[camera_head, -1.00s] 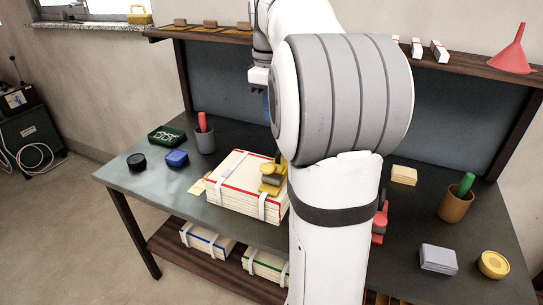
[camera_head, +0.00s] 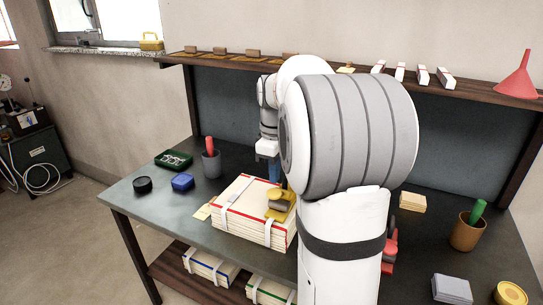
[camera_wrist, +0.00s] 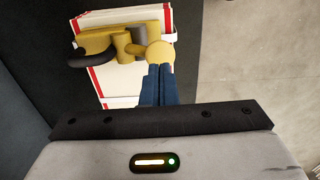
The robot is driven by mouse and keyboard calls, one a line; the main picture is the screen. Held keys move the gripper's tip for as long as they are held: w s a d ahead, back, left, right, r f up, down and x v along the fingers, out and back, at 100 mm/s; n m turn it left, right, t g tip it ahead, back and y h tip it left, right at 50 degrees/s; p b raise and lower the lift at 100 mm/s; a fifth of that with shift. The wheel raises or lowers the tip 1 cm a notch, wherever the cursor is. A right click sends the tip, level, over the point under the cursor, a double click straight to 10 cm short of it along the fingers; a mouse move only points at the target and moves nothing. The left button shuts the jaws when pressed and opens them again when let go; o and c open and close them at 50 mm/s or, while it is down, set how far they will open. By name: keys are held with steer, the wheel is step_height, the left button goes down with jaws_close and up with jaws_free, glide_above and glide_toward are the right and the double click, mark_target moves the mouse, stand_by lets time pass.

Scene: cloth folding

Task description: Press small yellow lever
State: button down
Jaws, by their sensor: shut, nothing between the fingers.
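A small yellow device (camera_head: 281,206) with a grey part sits on a stack of red-edged white paper (camera_head: 240,208) on the workbench. In the wrist view the yellow device (camera_wrist: 97,42) shows a dark handle-like end at left and a round yellow disc (camera_wrist: 160,54) at right. My gripper (camera_wrist: 160,69) is shut and empty, its blue fingertips at the near edge of the disc. I cannot tell whether they touch it. In the head view my gripper (camera_head: 274,178) is beside the yellow device, partly hidden by my arm.
A brown cup (camera_head: 466,234) and a cream block (camera_head: 412,201) are at right. An upper shelf (camera_head: 230,60) runs behind.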

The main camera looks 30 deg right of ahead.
mark_target(274, 192)
steer(key=shift+f, duration=1.65)
